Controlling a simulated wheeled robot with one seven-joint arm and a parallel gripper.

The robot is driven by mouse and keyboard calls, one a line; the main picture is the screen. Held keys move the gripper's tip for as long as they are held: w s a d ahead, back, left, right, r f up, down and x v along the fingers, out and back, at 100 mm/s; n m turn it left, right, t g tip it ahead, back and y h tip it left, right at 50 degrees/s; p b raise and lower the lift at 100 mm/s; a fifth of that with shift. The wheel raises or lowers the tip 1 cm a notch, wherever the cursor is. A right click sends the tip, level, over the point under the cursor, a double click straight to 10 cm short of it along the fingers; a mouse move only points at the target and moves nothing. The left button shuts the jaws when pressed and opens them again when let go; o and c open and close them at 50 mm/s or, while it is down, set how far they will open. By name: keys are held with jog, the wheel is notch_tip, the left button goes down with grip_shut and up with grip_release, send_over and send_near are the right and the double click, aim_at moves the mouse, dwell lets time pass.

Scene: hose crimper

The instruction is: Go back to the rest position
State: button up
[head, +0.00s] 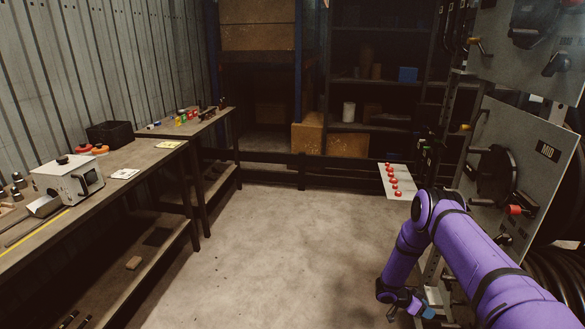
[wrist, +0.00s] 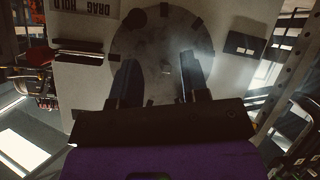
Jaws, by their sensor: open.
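My purple arm reaches in from the lower right of the head view. My gripper (head: 392,312) hangs low there, small and dark, beside the machine rack. In the wrist view my gripper (wrist: 156,75) has its two dark fingers apart with nothing between them. Beyond the fingers is a pale panel (wrist: 85,62) with a large round disc (wrist: 160,35). I cannot tell how far the fingertips are from the disc.
The crimper panel (head: 545,150) stands at the right, with a red-button plate (head: 398,182) beside it. A workbench (head: 150,155) with a white box machine (head: 68,183) runs along the left wall. Shelves (head: 375,80) stand at the back. The concrete floor (head: 270,240) between is clear.

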jog(key=w+a+r+n+t+y, duration=0.15)
jog(key=w+r+t, duration=0.25)
jog(key=w+r, duration=0.65)
jog(key=w+a+r+n+t+y, duration=0.15)
jog(key=w+a+r+t, duration=0.35)
jog(key=r, duration=1)
jog(key=a+r+n+t+y, duration=0.25)
jog(key=a+r, duration=0.25)
jog(key=r, duration=0.9)
jog(key=a+r+n+t+y, duration=0.15)
jog(key=a+r+y, duration=0.25)
jog(key=r, duration=0.9)
jog(key=s+a+r+n+g+y, duration=0.1)
jog(key=s+a+r+n+y, duration=0.2)
jog(key=s+r, duration=0.6)
jog(key=s+a+r+n+g+y, duration=0.1)
jog(key=s+a+r+n, duration=0.2)
jog(key=s+a+r, duration=0.55)
jog(key=s+d+n+g, duration=0.1)
jog(key=s+d, duration=0.1)
jog(key=s, duration=1.3)
jog(key=s+d+n+g+h, duration=0.1)
jog(key=s+d+n+g, duration=0.1)
jog(key=s, duration=1.4)
jog(key=shift+s+d+f, duration=0.3)
jog(key=shift+d+f, duration=0.15)
jog(key=shift+d, duration=0.05)
